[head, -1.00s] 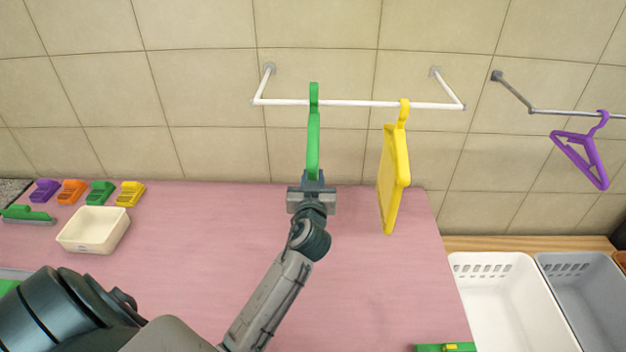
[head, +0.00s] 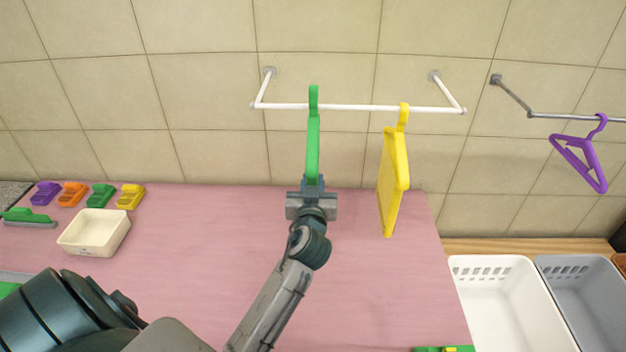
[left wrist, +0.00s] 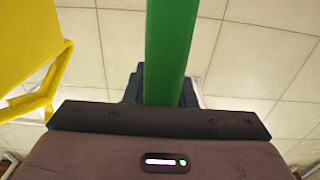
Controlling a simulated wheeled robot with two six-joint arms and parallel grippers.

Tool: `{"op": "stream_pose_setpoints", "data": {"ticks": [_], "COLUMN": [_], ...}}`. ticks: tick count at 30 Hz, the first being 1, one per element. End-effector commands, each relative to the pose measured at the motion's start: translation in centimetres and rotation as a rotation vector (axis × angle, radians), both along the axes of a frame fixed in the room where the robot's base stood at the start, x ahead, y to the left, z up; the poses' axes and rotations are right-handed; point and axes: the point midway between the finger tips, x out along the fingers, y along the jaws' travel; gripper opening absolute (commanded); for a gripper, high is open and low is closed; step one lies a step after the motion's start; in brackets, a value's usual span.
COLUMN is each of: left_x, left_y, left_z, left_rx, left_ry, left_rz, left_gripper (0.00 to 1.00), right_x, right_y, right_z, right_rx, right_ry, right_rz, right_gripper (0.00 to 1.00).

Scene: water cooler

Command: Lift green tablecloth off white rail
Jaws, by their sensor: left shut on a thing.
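The green tablecloth (head: 313,140) hangs as a narrow upright strip on the white rail (head: 355,107), with its hook over the bar. My left gripper (head: 312,187) is shut on its lower end. In the left wrist view the green tablecloth (left wrist: 171,50) runs straight up from between the fingers of my left gripper (left wrist: 160,90). The part between the fingers is hidden. My right gripper does not show.
A yellow hanging piece (head: 393,180) hangs on the same rail, just right of the green one. A purple hanger (head: 582,160) hangs on a grey rail (head: 560,114) further right. A white basket (head: 505,300), a grey basket (head: 585,295) and a cream tray (head: 93,233) stand below. The pink table middle is clear.

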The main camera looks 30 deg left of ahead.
Motion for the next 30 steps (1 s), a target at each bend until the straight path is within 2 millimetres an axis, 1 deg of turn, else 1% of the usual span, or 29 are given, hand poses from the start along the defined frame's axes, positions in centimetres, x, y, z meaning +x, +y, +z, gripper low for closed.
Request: {"op": "stream_pose_setpoints", "data": {"ticks": [10, 30], "left_x": [-1.5, -4.4], "left_y": [-1.0, -2.7], "left_z": [0.0, -0.1], "left_rx": [-0.001, -0.001], "left_ry": [-0.001, 0.001], "left_rz": [-0.001, 0.000], "left_gripper": [0.00, 0.00], "right_x": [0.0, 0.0], "right_y": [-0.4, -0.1], "right_z": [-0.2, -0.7], "right_rx": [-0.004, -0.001], "right_ry": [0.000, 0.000], "right_rz": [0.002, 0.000], "right_gripper": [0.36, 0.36]}}
